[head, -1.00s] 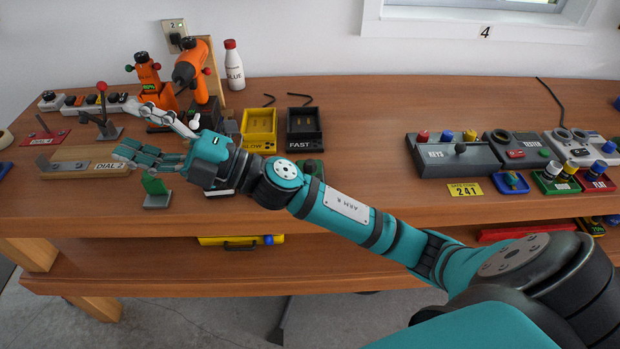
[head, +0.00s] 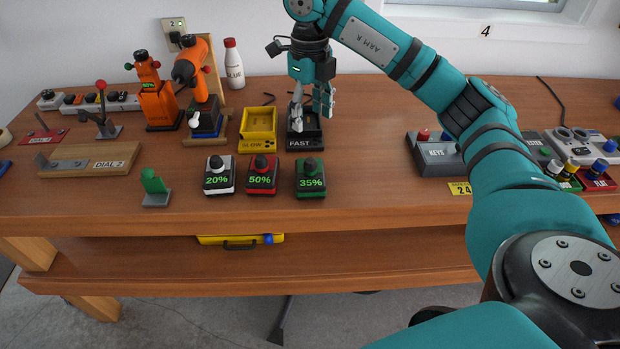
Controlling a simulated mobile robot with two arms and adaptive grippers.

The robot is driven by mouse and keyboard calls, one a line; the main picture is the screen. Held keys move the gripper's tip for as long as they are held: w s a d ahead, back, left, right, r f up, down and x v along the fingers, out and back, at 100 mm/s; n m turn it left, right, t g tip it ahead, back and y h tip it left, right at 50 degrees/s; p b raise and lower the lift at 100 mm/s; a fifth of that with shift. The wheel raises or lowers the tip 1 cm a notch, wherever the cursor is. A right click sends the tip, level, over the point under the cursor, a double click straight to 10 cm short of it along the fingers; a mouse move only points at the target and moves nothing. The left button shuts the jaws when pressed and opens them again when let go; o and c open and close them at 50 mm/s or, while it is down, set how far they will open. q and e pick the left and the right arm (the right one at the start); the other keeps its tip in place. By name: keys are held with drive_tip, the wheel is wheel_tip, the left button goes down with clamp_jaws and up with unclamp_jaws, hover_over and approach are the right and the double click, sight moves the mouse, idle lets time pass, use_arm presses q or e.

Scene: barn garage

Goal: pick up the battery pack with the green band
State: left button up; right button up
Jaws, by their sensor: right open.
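The battery pack with the green band (head: 310,181) stands on the bench, at the right end of a row of three packs, and reads 35%. Left of it are the red-banded pack (head: 262,176) reading 50% and the white-banded pack (head: 219,177) reading 20%. My right gripper (head: 311,112) points down over the black FAST charger (head: 304,143), behind the green-banded pack and apart from it. It is open, with nothing visible between its fingers, and it hides part of the charger. My left gripper is not in view.
The yellow SLOW charger (head: 258,127) stands left of the FAST one. The KEYS box (head: 432,157) is at the right. Bench in front of the packs is clear.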

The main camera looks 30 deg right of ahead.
sight(310, 160)
wheel_tip(310, 160, down, 8)
drive_tip(key=shift+f+p, duration=0.1)
drive_tip(key=shift+p, duration=0.8)
wheel_tip(310, 160, down, 4)
drive_tip(key=shift+s+a+p, duration=0.1)
drive_tip(key=shift+s+p, duration=0.05)
drive_tip(key=shift+p, duration=0.95)
drive_tip(key=shift+f, duration=0.65)
clamp_jaws()
drive_tip(key=shift+r, duration=0.1)
